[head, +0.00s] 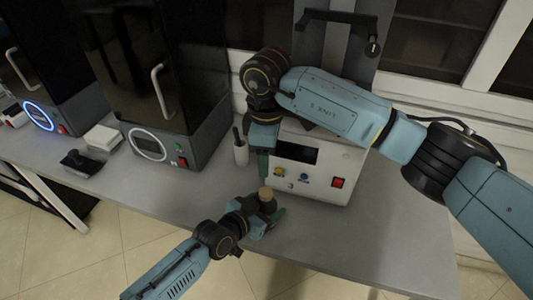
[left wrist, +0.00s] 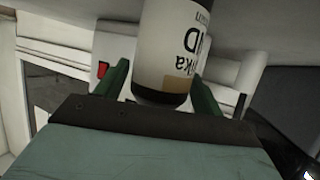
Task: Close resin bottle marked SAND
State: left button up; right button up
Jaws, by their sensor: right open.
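The resin bottle (head: 267,194) stands at the front edge of the table, and from above I see its tan round top. I cannot tell whether that top is a seated cap.
A white device (head: 318,178) with buttons and a red switch stands right behind the bottle. A white cup (head: 240,153) with dark tools is behind left. Dark printers (head: 175,140), a white box (head: 103,138) and a black item (head: 82,163) are farther left. The table's right front is clear.

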pick_arm(q)
jog(key=shift+o, duration=0.7)
jog(key=p+v, duration=0.2)
jog(key=v, duration=1.1)
jog(key=shift+s, duration=0.15)
jog(key=shift+a+r, duration=0.1)
